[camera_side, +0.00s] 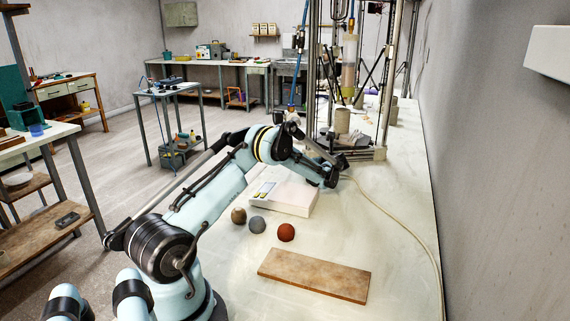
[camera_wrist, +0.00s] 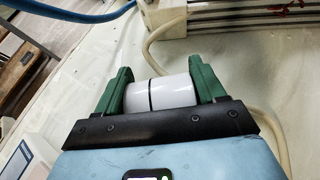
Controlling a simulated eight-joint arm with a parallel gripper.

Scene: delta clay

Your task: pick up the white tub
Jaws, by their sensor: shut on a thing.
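The white tub (camera_wrist: 160,93) shows in the wrist view as a white cylinder with a thin dark line around it. My gripper (camera_wrist: 160,84) has its two green fingers on either side of the tub, shut on it. In the side view my gripper (camera_side: 340,162) is at the far side of the white box, low over the bench. The tub cannot be made out in the side view, where my arm and gripper hide it. Whether the tub touches the bench is not clear.
A white box-like scale (camera_side: 290,197) sits beside my arm. Brown (camera_side: 238,215), grey (camera_side: 257,224) and red (camera_side: 286,232) balls lie nearer, with a tan board (camera_side: 314,275) in front. A metal frame (camera_side: 350,154) stands behind. A pale hose (camera_side: 400,222) runs along the right.

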